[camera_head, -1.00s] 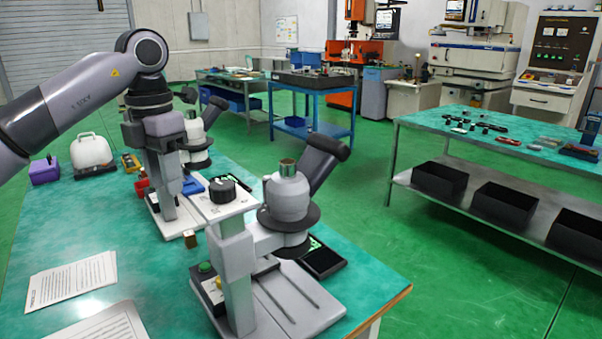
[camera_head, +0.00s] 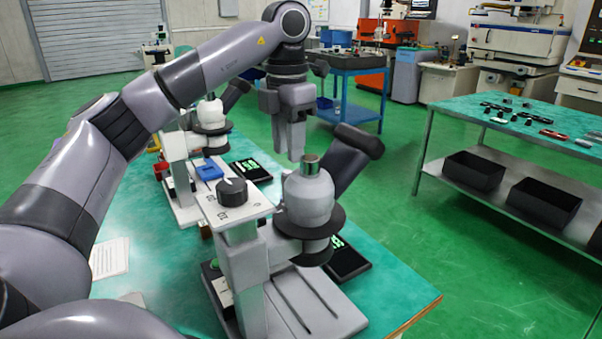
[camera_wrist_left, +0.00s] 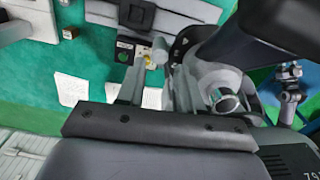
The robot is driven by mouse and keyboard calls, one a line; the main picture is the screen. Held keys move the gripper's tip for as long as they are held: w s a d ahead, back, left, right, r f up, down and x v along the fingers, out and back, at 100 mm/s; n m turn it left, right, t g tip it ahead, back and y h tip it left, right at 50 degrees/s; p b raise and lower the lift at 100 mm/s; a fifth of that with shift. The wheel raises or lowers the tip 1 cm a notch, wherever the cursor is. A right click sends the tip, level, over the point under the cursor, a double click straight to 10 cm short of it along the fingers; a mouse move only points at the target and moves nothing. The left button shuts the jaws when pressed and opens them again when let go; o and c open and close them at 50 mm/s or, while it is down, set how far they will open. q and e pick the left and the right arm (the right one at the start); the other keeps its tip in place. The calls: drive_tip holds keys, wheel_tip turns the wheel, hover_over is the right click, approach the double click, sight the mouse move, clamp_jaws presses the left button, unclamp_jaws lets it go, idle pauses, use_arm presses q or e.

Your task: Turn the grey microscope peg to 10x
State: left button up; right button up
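The near microscope stands on the green bench in the head view, with a light grey head (camera_head: 308,198) and a dark slanted eyepiece tube (camera_head: 350,160). A black knob (camera_head: 232,191) sits on the arm's white plate (camera_head: 238,211), which has small markings I cannot read. My left gripper (camera_head: 292,152) points down just left of and above the head, apparently touching nothing. In the left wrist view its fingers (camera_wrist_left: 157,88) are apart and empty. My right gripper is out of view.
A second microscope (camera_head: 208,122) stands behind on the same bench. A blue item (camera_head: 208,170) and a black pad (camera_head: 250,171) lie between them. Papers (camera_head: 109,257) lie at the left. Another green-topped table (camera_head: 490,125) stands at the right across open floor.

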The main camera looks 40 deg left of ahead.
sight(288, 171)
use_arm(q)
wheel_tip(288, 171, down, 7)
drive_tip(key=shift+s+r+b, duration=0.1)
drive_tip(key=shift+r+b, duration=0.1)
drive_tip(key=shift+b, duration=0.1)
clamp_jaws()
